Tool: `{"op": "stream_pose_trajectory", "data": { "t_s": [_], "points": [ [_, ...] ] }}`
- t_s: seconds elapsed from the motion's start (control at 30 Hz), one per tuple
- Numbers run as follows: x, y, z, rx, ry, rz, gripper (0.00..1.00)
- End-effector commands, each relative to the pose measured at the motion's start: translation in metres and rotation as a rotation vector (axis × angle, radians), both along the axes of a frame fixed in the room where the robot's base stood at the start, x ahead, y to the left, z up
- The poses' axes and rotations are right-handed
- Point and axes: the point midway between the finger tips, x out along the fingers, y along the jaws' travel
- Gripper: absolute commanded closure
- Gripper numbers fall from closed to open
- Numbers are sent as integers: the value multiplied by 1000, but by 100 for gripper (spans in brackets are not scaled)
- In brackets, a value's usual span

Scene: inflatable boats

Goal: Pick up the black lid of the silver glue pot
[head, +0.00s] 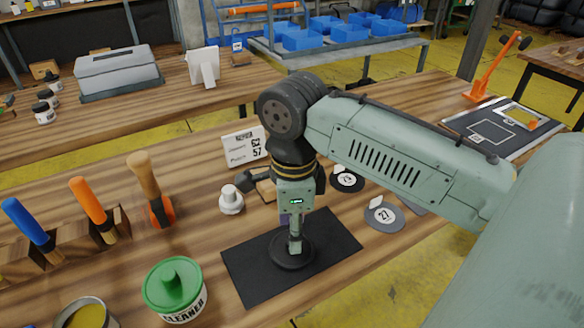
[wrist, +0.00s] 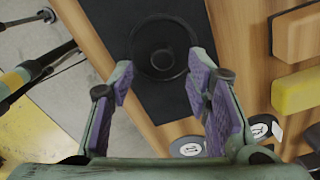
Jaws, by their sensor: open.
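A round black lid (head: 281,258) lies flat on a black mat (head: 245,275) on the wooden bench. In the wrist view the lid (wrist: 160,40) shows a raised round knob in its middle. My gripper (head: 295,245) points down over it and hides part of it in the head view. In the wrist view my gripper (wrist: 162,78) is open, its purple-padded fingers apart with nothing between them; the lid appears just beyond the tips. Whether they touch it I cannot tell. An open silver pot (head: 86,316) with yellow contents is cut off at the lower left.
A green-lidded cleaner tin (head: 172,286) stands left of the mat. A small white pot (head: 230,200) and a number card (head: 244,147) stand behind. Round numbered discs (head: 384,215) lie to the right. Tools with blue and orange handles (head: 90,203) stand in a rack at left.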

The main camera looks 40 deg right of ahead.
Motion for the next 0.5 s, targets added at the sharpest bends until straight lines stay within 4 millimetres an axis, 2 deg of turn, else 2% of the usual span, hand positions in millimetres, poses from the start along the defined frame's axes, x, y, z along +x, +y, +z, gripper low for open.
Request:
{"op": "stream_pose_trajectory", "data": {
  "t_s": [0.2,0.5],
  "points": [
    [2,0,-28,1,1,1,55],
    [3,0,-32,0,0,1,57]
  ]
}}
